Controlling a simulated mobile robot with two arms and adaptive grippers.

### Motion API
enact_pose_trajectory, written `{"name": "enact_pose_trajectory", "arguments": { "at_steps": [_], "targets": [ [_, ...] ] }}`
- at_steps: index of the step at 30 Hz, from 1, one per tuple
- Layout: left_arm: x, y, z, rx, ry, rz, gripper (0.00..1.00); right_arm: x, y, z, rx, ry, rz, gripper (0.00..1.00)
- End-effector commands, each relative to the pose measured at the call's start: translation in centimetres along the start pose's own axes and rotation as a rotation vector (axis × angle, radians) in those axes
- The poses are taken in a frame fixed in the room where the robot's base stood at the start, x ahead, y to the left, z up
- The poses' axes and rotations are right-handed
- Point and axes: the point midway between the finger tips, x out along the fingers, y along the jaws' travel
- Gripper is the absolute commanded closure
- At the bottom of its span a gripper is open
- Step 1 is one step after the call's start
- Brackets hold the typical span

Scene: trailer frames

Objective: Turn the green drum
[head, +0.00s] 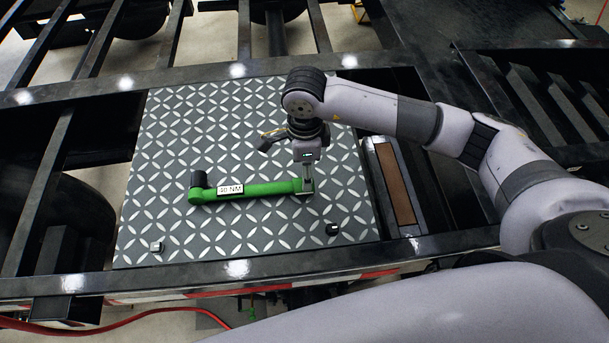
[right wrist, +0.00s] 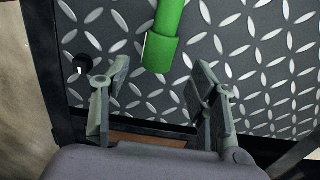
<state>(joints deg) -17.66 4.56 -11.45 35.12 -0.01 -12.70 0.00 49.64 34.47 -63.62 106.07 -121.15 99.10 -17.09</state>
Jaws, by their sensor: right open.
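No green drum shows. The green thing in view is a long bar-shaped tool (head: 260,189) with a black round head at its left end and a white label ending in "NM". It lies across the patterned metal plate (head: 180,120). My right gripper (head: 306,187) points down at the bar's right end. In the right wrist view, my right gripper (right wrist: 160,70) is open, and the bar's green end (right wrist: 160,52) shows between and just ahead of the fingertips. I cannot tell whether the fingers touch it. My left gripper is not in view.
A small metal block (head: 156,247) and a small dark piece (head: 332,229) lie near the plate's front edge. Dark frame beams surround the plate, with open gaps between them. A brown strip (head: 394,184) lies right of the plate. A red hose (head: 130,317) runs below.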

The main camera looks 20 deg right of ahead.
Motion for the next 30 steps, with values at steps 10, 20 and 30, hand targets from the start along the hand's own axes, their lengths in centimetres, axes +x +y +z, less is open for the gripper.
{"name": "enact_pose_trajectory", "arguments": {
  "at_steps": [10, 20, 30],
  "targets": [
    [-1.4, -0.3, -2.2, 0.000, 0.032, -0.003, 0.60, 5.1, 0.1, 0.1, -0.001, 0.000, 0.003, 0.45],
    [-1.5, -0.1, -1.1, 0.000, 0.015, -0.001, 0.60, 5.8, 0.0, 0.1, -0.001, -0.001, 0.000, 0.45],
    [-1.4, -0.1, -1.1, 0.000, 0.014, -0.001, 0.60, 5.8, 0.0, 0.1, 0.000, -0.001, 0.000, 0.65]
  ]
}}
